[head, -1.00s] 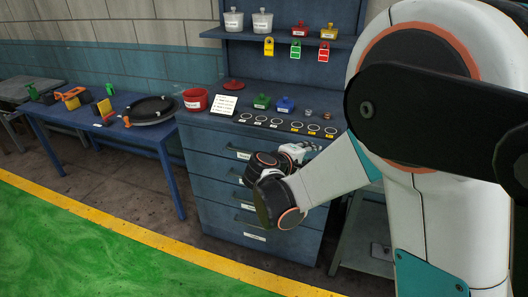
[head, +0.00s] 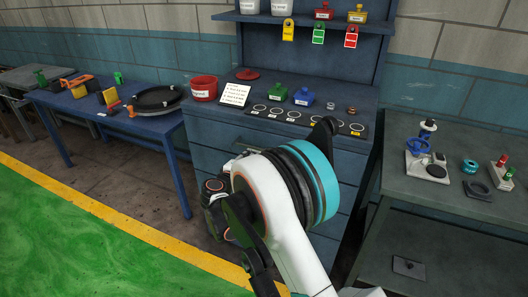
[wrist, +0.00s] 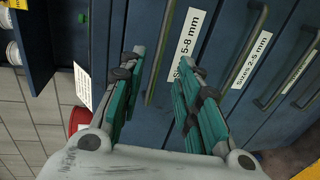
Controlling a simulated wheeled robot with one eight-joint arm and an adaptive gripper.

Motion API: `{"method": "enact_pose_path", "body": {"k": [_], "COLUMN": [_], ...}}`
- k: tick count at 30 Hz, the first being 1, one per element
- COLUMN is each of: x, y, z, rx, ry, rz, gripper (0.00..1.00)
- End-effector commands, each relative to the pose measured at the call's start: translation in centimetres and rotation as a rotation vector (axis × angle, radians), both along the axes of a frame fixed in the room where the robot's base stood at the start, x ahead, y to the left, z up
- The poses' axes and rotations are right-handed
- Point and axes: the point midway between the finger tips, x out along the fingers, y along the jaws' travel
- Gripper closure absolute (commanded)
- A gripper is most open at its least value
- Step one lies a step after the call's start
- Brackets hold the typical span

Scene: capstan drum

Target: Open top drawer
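The blue drawer cabinet (head: 205,161) stands below the worktop in the head view, its drawers looking closed where they show. My arm covers much of its front and hides my gripper there. In the wrist view, the picture is turned, with the worktop side to the left. The drawer nearest that side has a bar handle (wrist: 160,52) and a label (wrist: 188,43) reading 5-8 mm. My gripper (wrist: 163,76) is open, its teal-padded fingers on either side of that handle in the picture. I cannot tell whether either finger touches it.
A lower drawer handle (wrist: 250,46) lies to the right in the wrist view. A red container (head: 202,89), a sign and small pots stand on the worktop. A blue table (head: 60,103) is at left and a grey bench (head: 445,210) at right. The green floor (head: 70,240) is clear.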

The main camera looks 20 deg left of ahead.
Motion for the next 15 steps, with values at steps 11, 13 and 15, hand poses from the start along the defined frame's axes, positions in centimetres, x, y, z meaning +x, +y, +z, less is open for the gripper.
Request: {"method": "enact_pose_path", "body": {"k": [11,13,15], "x": [7.3,8.3,9.1], "y": [-0.7,-0.7,-0.8], "z": [-1.8,-1.9,-2.1], "rx": [0.001,0.001,0.001], "ry": [0.001,0.001,0.001], "rz": [-0.002,-0.002,-0.002], "gripper": [0.69,0.69,0.69]}}
